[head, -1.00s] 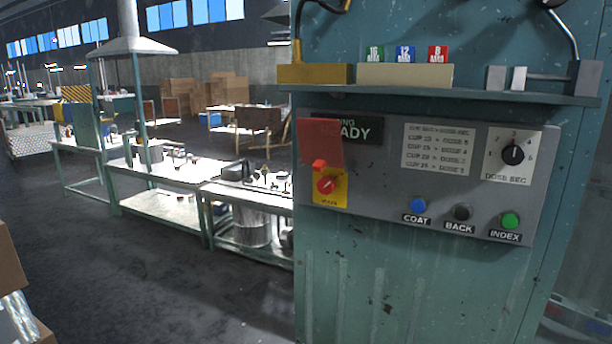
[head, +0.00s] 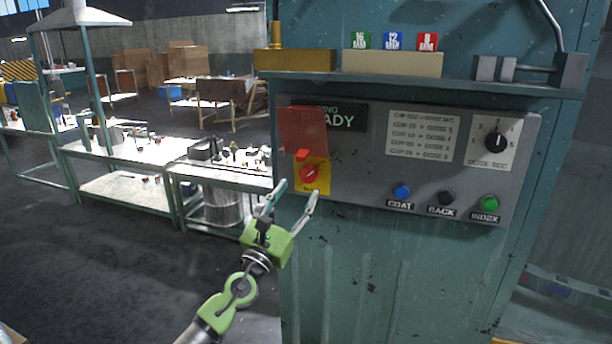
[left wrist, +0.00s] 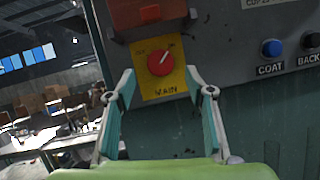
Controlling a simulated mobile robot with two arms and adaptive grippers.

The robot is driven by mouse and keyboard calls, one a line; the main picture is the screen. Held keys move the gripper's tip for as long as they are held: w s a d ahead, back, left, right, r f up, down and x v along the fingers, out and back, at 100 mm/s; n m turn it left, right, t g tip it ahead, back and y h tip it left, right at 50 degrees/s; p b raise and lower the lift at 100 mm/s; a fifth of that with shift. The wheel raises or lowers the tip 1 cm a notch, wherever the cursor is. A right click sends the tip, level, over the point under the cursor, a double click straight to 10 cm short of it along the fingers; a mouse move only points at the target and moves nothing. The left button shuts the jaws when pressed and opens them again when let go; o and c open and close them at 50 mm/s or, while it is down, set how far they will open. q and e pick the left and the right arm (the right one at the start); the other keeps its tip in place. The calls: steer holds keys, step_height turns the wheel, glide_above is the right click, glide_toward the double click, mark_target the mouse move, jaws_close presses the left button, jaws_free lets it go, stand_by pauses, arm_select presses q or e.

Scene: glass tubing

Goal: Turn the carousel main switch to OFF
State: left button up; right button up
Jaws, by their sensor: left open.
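The main switch (head: 309,174) is a red round knob on a yellow plate at the left end of the grey control panel (head: 370,185). In the left wrist view the knob (left wrist: 161,62) sits above the word MAIN, its pointer tilted to the upper right. A raised translucent red cover (head: 302,131) hangs above it and overlaps part of the READY display. My left gripper (head: 293,190) is open and empty, just below and in front of the switch plate. In the left wrist view its fingers (left wrist: 161,92) stand either side of the plate's lower part, apart from the knob. My right gripper is out of view.
Blue COAT (head: 402,191), black BACK (head: 445,197) and green INDEX (head: 489,203) buttons sit right of the switch. A dose dial (head: 495,142) is at the panel's right. A shelf (head: 420,82) juts out above. Work tables stand behind left.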

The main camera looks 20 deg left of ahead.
mark_target(307, 177)
arm_select(q)
steer(key=x, duration=0.6)
steer(key=shift+w, duration=0.15)
steer(key=c, duration=1.1)
